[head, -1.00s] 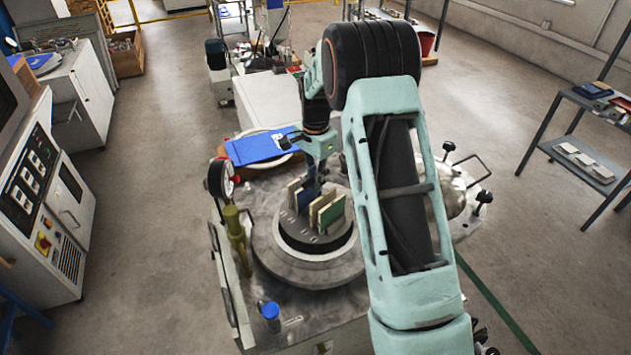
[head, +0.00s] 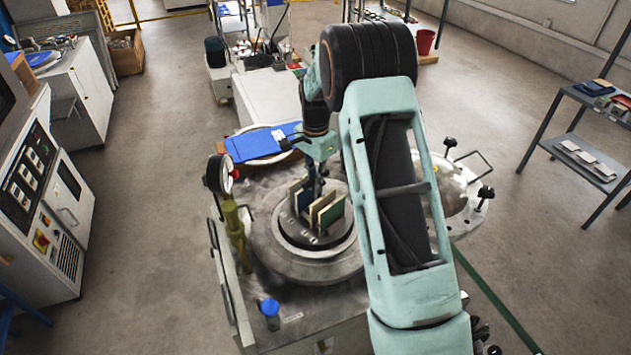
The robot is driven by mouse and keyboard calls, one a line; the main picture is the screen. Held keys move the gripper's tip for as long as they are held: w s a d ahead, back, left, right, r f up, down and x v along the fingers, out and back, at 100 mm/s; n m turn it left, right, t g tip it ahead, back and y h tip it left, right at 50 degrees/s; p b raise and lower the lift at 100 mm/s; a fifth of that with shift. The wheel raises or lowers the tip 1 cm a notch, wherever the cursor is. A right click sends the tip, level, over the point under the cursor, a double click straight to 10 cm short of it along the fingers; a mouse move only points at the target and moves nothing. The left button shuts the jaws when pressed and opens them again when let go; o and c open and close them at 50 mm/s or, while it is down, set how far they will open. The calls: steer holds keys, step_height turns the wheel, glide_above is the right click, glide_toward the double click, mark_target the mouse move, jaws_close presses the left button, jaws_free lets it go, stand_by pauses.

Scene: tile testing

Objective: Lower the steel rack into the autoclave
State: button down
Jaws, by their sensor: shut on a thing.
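The autoclave (head: 277,262) is a round steel vessel with a wide flange and an open mouth, set in a metal-topped bench. The steel rack (head: 305,236) is a round plate carrying several upright tiles (head: 331,214), cream and green-blue. It is over the mouth, inside the flange ring as seen from here; its exact depth cannot be told. My gripper (head: 316,190) is above the rack's middle, among the tiles, shut on the rack. The fingertips and the grasped part are mostly hidden by the tiles.
A pressure gauge (head: 218,172) on a brass-coloured fitting stands left of the mouth. A blue folder (head: 262,142) lies behind it. A domed lid (head: 447,186) with knobs is at right, partly behind my arm.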

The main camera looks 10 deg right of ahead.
steer(key=shift+w+f+b, duration=0.1)
steer(key=shift+f+b, duration=3.55)
steer(key=shift+f, duration=2.2)
step_height(320, 180, down, 9)
steer(key=b, duration=0.6)
steer(key=shift+f, duration=0.2)
steer(key=shift+f+b, duration=0.8)
steer(key=c, duration=1.9)
jaws_free()
